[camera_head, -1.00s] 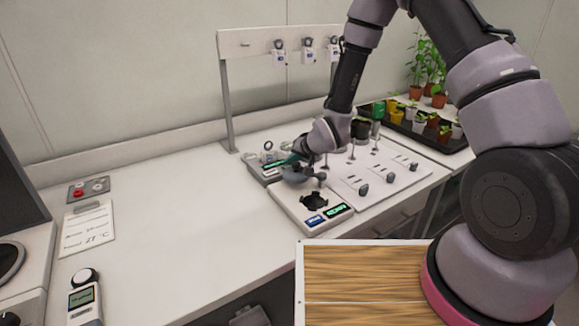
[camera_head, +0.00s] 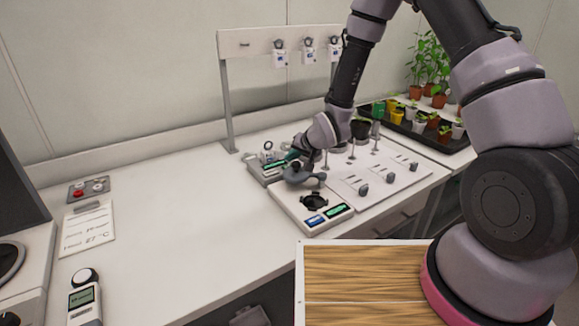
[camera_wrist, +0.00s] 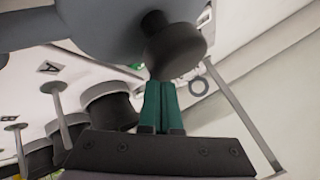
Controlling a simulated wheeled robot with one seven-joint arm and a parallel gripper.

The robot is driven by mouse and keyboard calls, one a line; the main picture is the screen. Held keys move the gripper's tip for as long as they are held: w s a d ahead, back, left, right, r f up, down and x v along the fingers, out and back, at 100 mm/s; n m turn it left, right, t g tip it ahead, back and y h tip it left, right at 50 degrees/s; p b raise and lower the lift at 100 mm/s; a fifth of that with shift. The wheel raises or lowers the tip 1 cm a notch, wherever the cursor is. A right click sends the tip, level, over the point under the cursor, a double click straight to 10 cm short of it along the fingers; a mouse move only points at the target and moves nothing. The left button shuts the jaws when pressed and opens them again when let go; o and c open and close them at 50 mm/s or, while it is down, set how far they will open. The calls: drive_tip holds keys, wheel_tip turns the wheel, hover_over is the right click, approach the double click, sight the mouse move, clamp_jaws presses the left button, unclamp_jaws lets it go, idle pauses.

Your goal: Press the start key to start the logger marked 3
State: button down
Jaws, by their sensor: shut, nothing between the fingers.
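A pale station (camera_head: 290,213) on the bench has an empty-looking black cradle (camera_head: 314,202), a blue panel (camera_head: 315,220) and a lit green display (camera_head: 338,211). A rounded grey part (camera_head: 299,176) with a dark knob stands at its back. My gripper (camera_head: 291,155) is shut and empty behind this part. In the wrist view its green fingers (camera_wrist: 161,103) point at the dark knob (camera_wrist: 175,50); contact is unclear. No start key is clearly visible.
A grey device (camera_head: 262,174) sits behind the station. A white board (camera_head: 375,178) with small posts lies to the right, before a plant tray (camera_head: 440,138). A control box (camera_head: 88,188), a note sheet (camera_head: 88,228) and a handheld meter (camera_head: 84,298) are left. The middle bench is clear.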

drive_tip(key=shift+r, duration=0.1)
drive_tip(key=shift+r, duration=2.45)
drive_tip(key=s+d+r+m+h, duration=0.1)
drive_tip(key=s+d+r+h, duration=0.1)
drive_tip(key=d+r, duration=0.7)
drive_tip(key=s+d+r+h, duration=0.2)
drive_tip(key=d+r, duration=0.5)
drive_tip(key=r, duration=0.5)
drive_tip(key=s+d+r, duration=0.3)
drive_tip(key=s+r, duration=0.1)
drive_tip(key=s, duration=0.3)
drive_tip(key=s+d+r+m, duration=0.1)
drive_tip(key=s+d+r, duration=0.3)
drive_tip(key=s, duration=0.3)
drive_tip(key=s+d+r+m, duration=0.1)
drive_tip(key=s+d+r, duration=0.2)
drive_tip(key=s, duration=0.5)
drive_tip(key=shift+d+r, duration=0.25)
drive_tip(key=shift+r, duration=0.4)
